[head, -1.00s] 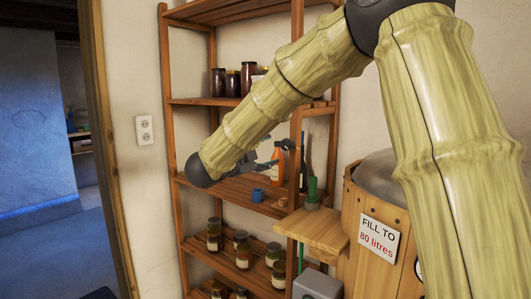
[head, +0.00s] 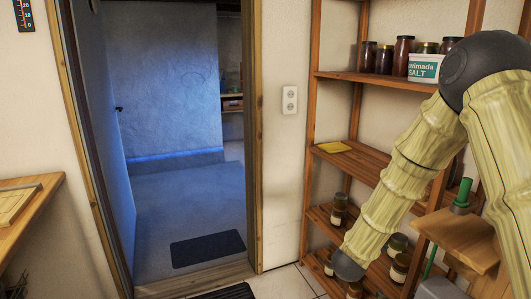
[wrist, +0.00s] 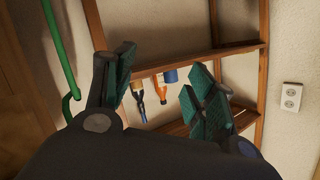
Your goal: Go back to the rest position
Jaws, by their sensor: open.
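My gripper (wrist: 162,92) shows in the wrist view with its two dark green padded fingers spread apart and nothing held between them. Beyond the fingers, apart from them, an orange bottle (wrist: 160,88), a dark bottle with a pale label (wrist: 138,92) and a blue cup (wrist: 170,76) appear upside down at a shelf board. In the head view my arm slants down in front of the wooden shelving (head: 310,130), and the gripper itself is hidden.
A doorway (head: 190,150) with a dark mat (head: 208,248) opens left of the shelving. Jars (head: 403,55) and a salt tub (head: 425,68) stand on the upper shelf. A wooden table (head: 25,215) is at far left.

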